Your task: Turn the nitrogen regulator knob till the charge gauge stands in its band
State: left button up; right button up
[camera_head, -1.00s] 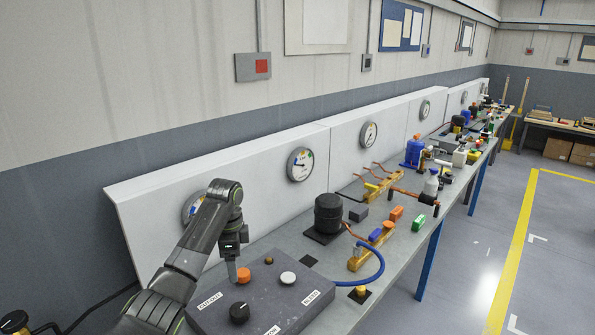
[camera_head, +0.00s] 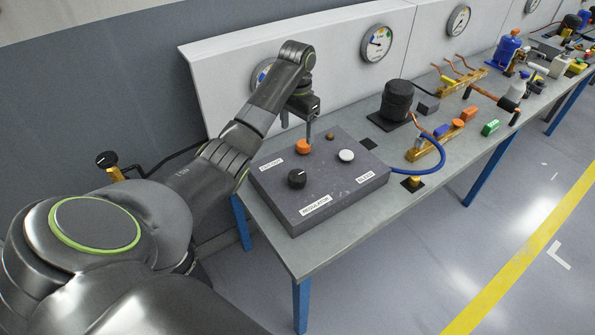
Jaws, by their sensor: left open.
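A grey panel box (camera_head: 262,186) lies on the near end of the bench. A black knob (camera_head: 297,179) with a white pointer mark is on it, beside a label that seems to read REGULATOR. My left gripper (camera_head: 308,141) is open and points down at the orange button (camera_head: 302,147) near the CUTOUT label; whether it touches is unclear. It is behind the black knob and apart from it. A gauge (camera_head: 262,74) on the back panel is partly hidden by my left arm. A second gauge (camera_head: 377,43) is in clear view. Which is the charge gauge I cannot tell. My right gripper is not in view.
A white button (camera_head: 346,156) and a small brass one (camera_head: 330,135) share the box. A black compressor (camera_head: 397,101) and a blue hose (camera_head: 432,167) are to the right. Another black knob (camera_head: 106,159) on a brass fitting stands at the left. The floor in front is clear.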

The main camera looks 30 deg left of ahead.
pick_arm(q)
jog(key=b, duration=1.1)
send_over(297, 175)
notch_tip(297, 175, down, 12)
notch_tip(297, 175, down, 4)
jog(key=shift+f+p, duration=0.2)
jog(key=shift+p, duration=0.4)
jog(key=shift+f, duration=0.5)
